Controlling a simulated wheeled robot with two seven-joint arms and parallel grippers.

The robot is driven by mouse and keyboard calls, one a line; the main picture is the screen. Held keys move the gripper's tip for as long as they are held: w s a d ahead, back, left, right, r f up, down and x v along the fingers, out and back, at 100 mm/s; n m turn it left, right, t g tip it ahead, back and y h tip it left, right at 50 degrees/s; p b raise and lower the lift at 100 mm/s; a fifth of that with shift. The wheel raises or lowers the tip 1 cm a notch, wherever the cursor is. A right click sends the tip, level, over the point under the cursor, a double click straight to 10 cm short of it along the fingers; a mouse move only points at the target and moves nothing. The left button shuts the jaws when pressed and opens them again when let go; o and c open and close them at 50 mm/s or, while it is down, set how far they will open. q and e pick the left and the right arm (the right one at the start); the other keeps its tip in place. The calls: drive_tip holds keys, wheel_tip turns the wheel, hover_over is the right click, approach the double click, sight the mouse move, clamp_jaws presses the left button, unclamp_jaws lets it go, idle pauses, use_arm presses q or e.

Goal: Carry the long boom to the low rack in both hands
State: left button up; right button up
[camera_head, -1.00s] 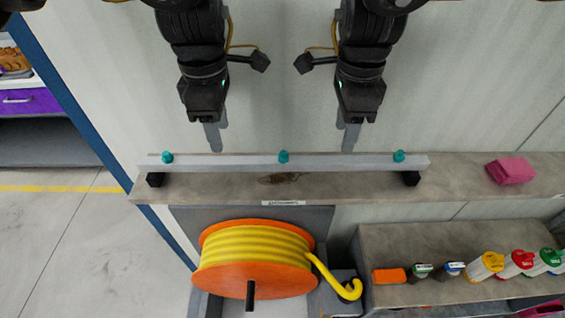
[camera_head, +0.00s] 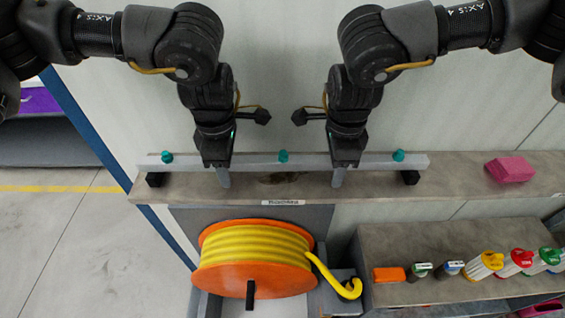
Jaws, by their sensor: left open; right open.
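The long boom (camera_head: 283,163) is a grey bar with three teal knobs on top. It lies level across two black supports on a narrow stone-like shelf (camera_head: 450,178). My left gripper (camera_head: 223,180) points down over the boom, between its left and middle knobs. My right gripper (camera_head: 338,179) points down over it between the middle and right knobs. Both are open, with their fingers down at the boom's level; the far fingers are hidden. I cannot tell whether the fingers touch the boom. I cannot tell which surface is the low rack.
An orange reel (camera_head: 253,283) with yellow hose stands below the shelf. A lower ledge (camera_head: 400,243) at right holds an orange block (camera_head: 389,274) and several coloured-cap bottles. A pink block (camera_head: 510,170) lies on the shelf's right. Open floor (camera_head: 60,240) lies at left.

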use_arm(q)
drive_tip(key=shift+c, duration=0.2)
use_arm(e)
drive_tip(key=shift+c, duration=0.2)
use_arm(q)
clamp_jaws()
use_arm(e)
clamp_jaws()
